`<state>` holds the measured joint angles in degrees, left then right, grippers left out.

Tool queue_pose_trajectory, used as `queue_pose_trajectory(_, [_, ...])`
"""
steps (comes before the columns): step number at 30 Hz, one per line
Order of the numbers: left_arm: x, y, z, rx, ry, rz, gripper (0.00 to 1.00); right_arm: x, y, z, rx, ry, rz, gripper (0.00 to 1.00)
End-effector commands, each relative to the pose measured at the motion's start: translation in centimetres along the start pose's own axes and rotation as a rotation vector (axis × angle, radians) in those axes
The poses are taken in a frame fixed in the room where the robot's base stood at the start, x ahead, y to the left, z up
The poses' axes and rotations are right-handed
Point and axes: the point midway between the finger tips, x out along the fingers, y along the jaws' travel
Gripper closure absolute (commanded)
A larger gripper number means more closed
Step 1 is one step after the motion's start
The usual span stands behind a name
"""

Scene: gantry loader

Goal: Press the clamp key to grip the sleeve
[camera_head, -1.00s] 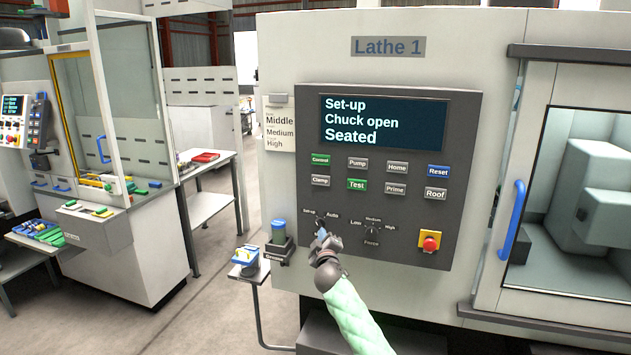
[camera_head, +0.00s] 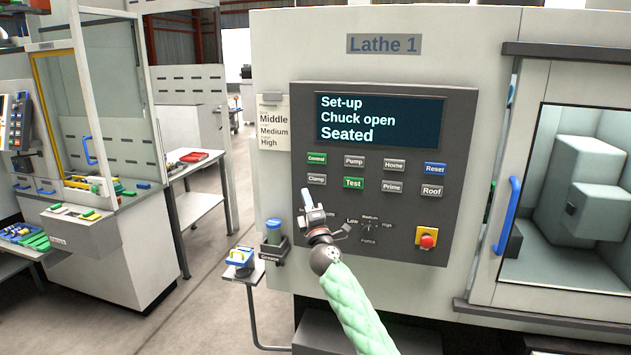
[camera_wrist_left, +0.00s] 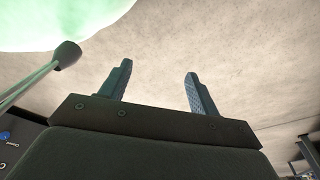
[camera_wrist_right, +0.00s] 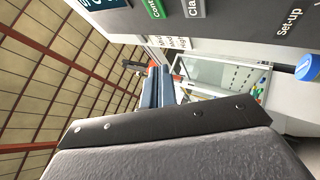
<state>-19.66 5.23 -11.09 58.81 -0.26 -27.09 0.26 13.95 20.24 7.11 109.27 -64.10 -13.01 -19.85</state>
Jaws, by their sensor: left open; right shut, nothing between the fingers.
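The Clamp key (camera_head: 316,179) is a grey key at the left of the lower key row on the Lathe 1 panel. It also shows in the right wrist view (camera_wrist_right: 193,8) at the top edge. The panel's screen (camera_head: 377,120) reads "Set-up", "Chuck open", "Seated". My right gripper (camera_head: 307,196) is shut and empty, a little below the Clamp key in the head view, and seems apart from it. Its fingers (camera_wrist_right: 157,88) show together in the right wrist view. My left gripper (camera_wrist_left: 158,85) is open and empty, seen only in its wrist view. The sleeve is not visible.
Green Control (camera_head: 317,159) and Test (camera_head: 353,183) keys sit close to the Clamp key. A red stop button (camera_head: 427,240) is at the lower right. A blue door handle (camera_head: 508,215) stands out right of the panel. A blue-lidded container (camera_head: 273,229) is at the left.

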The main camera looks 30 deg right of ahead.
Motion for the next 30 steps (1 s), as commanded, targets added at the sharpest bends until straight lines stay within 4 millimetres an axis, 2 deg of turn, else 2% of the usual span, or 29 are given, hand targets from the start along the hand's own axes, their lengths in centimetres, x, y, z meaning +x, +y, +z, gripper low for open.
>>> queue_pose_trajectory(7, [0.0, 0.1, -0.3, -0.001, 0.000, 0.001, 0.38, 0.6, -0.5, 0.5, 0.000, -0.001, 0.000, 1.00])
queue_pose_trajectory(14, [-0.3, 0.3, -1.3, -0.004, 0.000, 0.003, 0.38, 2.4, -1.9, 1.8, 0.000, -0.001, 0.000, 1.00])
queue_pose_trajectory(22, [-1.8, 1.0, -3.1, -0.011, -0.011, 0.011, 0.38, 4.5, -3.6, 3.3, 0.001, -0.001, 0.000, 1.00])
queue_pose_trajectory(30, [-3.3, 1.5, -4.5, -0.017, -0.023, 0.018, 0.38, 5.8, -4.4, 4.3, 0.001, -0.001, -0.001, 1.00])
